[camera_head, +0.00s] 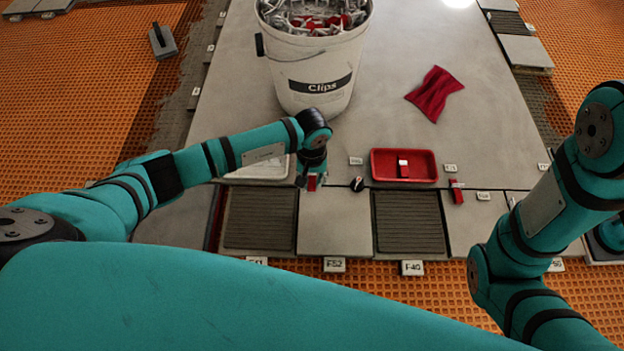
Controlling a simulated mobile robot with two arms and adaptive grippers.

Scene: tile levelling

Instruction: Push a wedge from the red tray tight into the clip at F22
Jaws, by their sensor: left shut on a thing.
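The red tray (404,180) lies on the grey tiles right of centre, with a small red and white piece (403,166) in it. My left gripper (311,178) points down at the tile edge left of the tray. It is shut on a small red piece (311,184), seemingly a wedge, mostly hidden by the fingers. Another red wedge (456,192) stands at a tile joint right of the tray. I cannot read which label is F22, and the clip below my left gripper is hidden. My right arm comes in at the right; its gripper is not in view.
A white bucket marked Clips (316,75) stands behind my left gripper. A red cloth (434,94) lies on the tiles. A small black and white object (357,184) lies beside the tray. White labels (412,268) line the front edge, and a pale tray (258,170) is partly behind my left arm.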

